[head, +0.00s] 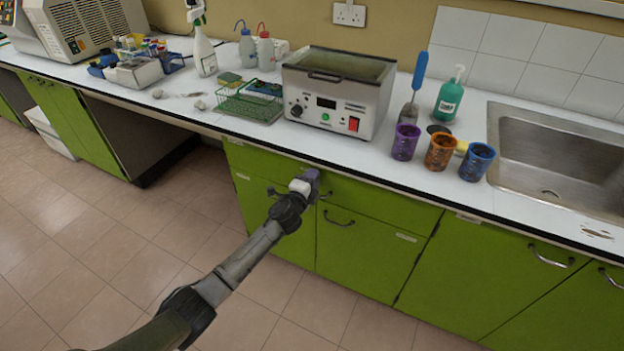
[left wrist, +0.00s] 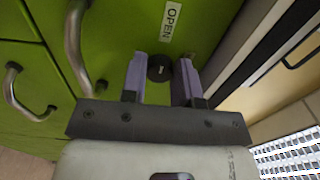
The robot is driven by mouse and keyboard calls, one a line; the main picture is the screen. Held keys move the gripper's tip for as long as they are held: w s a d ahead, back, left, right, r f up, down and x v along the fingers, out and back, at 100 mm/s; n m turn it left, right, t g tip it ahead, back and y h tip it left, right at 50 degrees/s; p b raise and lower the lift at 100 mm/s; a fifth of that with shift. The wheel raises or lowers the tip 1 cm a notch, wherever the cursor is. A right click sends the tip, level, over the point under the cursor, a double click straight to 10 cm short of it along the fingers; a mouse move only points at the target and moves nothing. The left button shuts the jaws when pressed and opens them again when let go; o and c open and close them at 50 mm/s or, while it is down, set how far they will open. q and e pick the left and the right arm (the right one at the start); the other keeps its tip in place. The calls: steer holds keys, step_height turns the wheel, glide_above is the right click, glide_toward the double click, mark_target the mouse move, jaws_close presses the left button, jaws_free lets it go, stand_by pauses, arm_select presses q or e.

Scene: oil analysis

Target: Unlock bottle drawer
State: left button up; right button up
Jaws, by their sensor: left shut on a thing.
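My left gripper (head: 311,181) is at the green front just below the worktop, left of middle in the head view. In the left wrist view its two purple-grey fingers (left wrist: 161,78) are shut around a round black lock knob (left wrist: 160,67) on the green drawer front (left wrist: 218,25). A white label (left wrist: 172,20) beside the knob reads OPEN. In the head view the gripper hides the knob, and the drawer front (head: 378,200) sits flush with the cabinet. My right gripper is in neither view.
Curved metal handles (left wrist: 75,40) are close to the gripper. Above, the white worktop (head: 270,148) carries a heated bath (head: 335,95), a green wire rack (head: 250,103), and purple, orange and blue cups (head: 404,142). The tiled floor (head: 130,235) is clear.

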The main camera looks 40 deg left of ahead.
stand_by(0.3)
arm_select(q)
steer(key=o, duration=0.9)
steer(key=shift+p+v, duration=2.1)
steer(key=shift+v, duration=4.85)
